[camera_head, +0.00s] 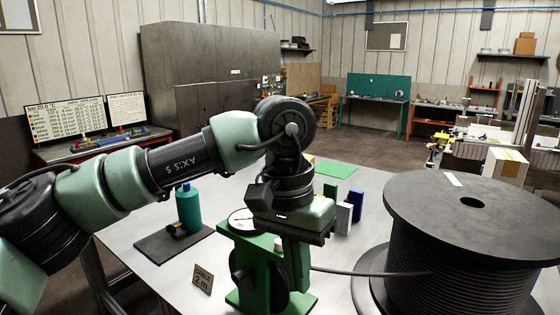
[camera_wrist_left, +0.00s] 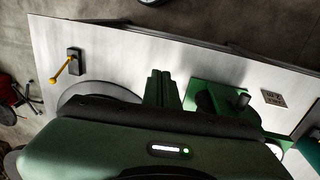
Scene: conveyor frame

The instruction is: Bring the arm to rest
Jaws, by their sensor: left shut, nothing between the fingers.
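My left arm reaches in from the left in the head view and bends down over the table (camera_head: 150,270). My left gripper (camera_head: 297,256) points down, shut and empty, in front of or close by a green measuring device (camera_head: 245,268) with a round dial (camera_head: 242,219). I cannot tell whether the gripper touches the device. The gripper hides part of the device. My right gripper is not in view.
A large black cable spool (camera_head: 470,240) stands at right, its cable (camera_head: 370,273) running to the device. A "cable 2 m" sign (camera_head: 203,279), a teal bottle (camera_head: 188,210) on a dark mat (camera_head: 150,245), and blue (camera_head: 356,205) and white (camera_head: 343,218) blocks are nearby.

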